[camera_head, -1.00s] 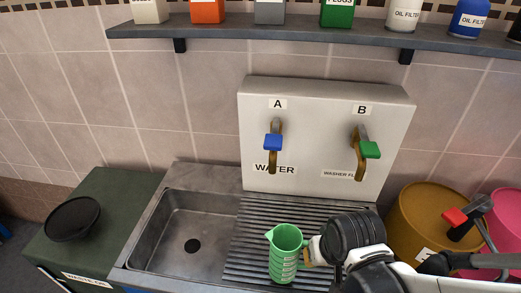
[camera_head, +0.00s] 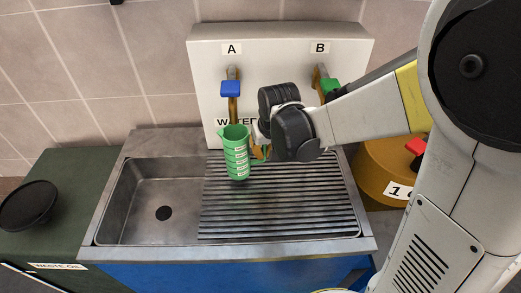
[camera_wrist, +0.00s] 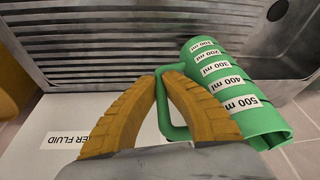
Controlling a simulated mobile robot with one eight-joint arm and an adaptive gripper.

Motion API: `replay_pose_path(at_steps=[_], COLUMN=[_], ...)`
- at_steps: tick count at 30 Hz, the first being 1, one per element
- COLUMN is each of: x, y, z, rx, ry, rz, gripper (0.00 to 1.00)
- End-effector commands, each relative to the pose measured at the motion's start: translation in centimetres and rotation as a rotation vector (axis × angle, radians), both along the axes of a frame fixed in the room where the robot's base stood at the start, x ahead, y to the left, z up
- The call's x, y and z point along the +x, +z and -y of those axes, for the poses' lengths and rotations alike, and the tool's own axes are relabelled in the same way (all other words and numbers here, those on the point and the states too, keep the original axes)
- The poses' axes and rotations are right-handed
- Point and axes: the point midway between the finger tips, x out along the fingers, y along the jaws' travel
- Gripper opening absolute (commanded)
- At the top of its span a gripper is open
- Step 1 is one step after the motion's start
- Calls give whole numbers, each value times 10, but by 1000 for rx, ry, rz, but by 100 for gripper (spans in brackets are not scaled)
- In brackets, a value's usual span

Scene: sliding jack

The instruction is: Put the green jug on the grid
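The green jug (camera_head: 237,155), with white volume labels, is upright in front of the panel, below tap A. In the head view it overlaps the back left part of the grid (camera_head: 300,205); I cannot tell for sure whether its base touches. My gripper (camera_head: 263,152) is at the jug's right side, its orange fingers closed around the handle. In the wrist view, the fingers (camera_wrist: 167,76) pinch the handle of the jug (camera_wrist: 228,95), and the ribbed grid (camera_wrist: 115,40) lies beyond its base.
The sink basin (camera_head: 150,205) with its drain is left of the grid. The panel (camera_head: 280,45) behind carries blue tap A (camera_head: 231,89) and green tap B (camera_head: 330,86). A black dish (camera_head: 27,205) sits on the green waste oil cabinet. A yellow drum (camera_head: 380,170) stands right. Most of the grid is bare.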

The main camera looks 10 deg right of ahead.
Motion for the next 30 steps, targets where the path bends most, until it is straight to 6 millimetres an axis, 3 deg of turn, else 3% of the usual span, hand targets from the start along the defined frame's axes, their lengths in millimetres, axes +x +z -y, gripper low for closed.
replay_pose_path(at_steps=[5,16,18,30], x=[0,-1,-1,-1], y=[-29,-32,-30,-23], z=[0,0,0,0], rx=[0,0,0,0], ry=[0,0,0,0], rz=[0,0,0,0], gripper=[0,0,27,27])
